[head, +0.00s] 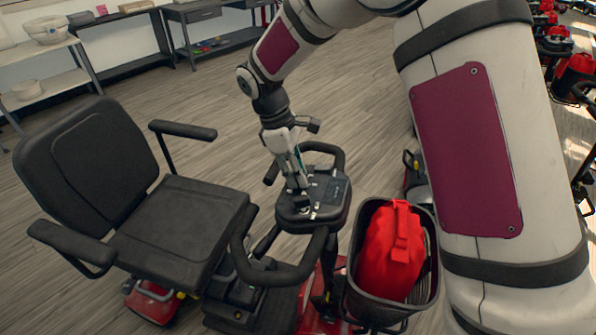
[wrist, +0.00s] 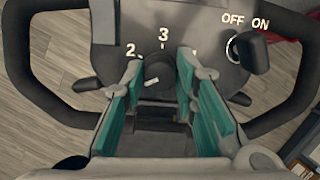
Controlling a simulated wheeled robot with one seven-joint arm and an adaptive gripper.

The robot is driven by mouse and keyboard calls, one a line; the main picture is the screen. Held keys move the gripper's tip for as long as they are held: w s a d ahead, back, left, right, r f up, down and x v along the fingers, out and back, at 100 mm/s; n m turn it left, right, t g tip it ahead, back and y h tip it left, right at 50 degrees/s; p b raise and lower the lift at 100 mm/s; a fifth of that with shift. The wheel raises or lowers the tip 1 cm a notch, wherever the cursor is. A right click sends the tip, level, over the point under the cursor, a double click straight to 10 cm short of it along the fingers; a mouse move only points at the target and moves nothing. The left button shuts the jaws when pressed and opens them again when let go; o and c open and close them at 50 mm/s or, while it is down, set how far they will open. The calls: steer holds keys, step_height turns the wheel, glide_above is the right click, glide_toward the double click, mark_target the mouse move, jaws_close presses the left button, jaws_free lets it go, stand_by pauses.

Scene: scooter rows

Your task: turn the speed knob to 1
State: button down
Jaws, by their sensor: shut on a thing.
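The speed knob (wrist: 158,72) is a dark round knob on the scooter's console (wrist: 105,50), seen in the wrist view. My gripper (wrist: 160,75) is shut on it, with one teal-padded finger on each side. A short white line on the knob points left and slightly down. The numerals 2 and 3 show above the knob; no 1 is visible, and my left finger covers part of the dial there. In the head view my gripper (head: 297,185) reaches down onto the console (head: 325,207), and the knob is too small to make out.
An OFF/ON key switch (wrist: 248,52) stands right of the knob. Black handlebars (wrist: 35,85) loop around the console. The scooter's black seat (head: 180,220) is at left, and a basket (head: 365,300) with a red bag (head: 390,255) is close at right.

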steer(key=shift+a, duration=0.1)
steer(key=c, duration=1.3)
jaws_free()
steer(key=v, duration=1.2)
